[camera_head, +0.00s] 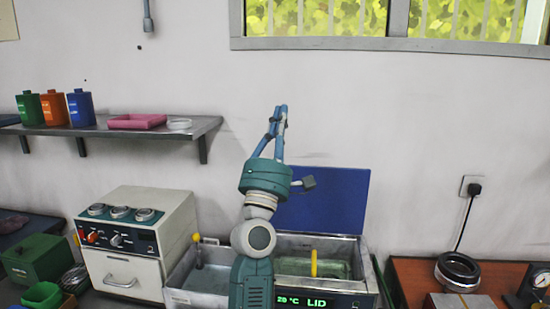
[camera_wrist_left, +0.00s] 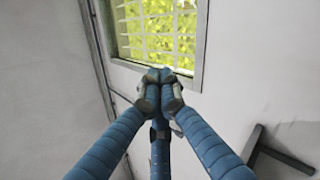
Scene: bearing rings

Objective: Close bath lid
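The bath (camera_head: 368,285) is a grey metal tank with greenish contents and a lit front display reading "28 °C LID". Its blue lid (camera_head: 335,205) stands open and upright behind the tank, against the wall side. My left gripper (camera_head: 280,110) points upward, above and in front of the lid's left part, apart from it. In the left wrist view its blue fingers (camera_wrist_left: 162,76) meet at the tips, with nothing seen between them. My left arm hides the bath's left side and part of the lid. My right gripper is not in view.
A grey basin (camera_head: 207,280) stands left of my arm, beside a white machine with knobs (camera_head: 135,240). A wall shelf (camera_head: 130,130) with bottles and a pink tray is at left. A brown table (camera_head: 415,275) with a dark ring (camera_head: 457,268) is at right.

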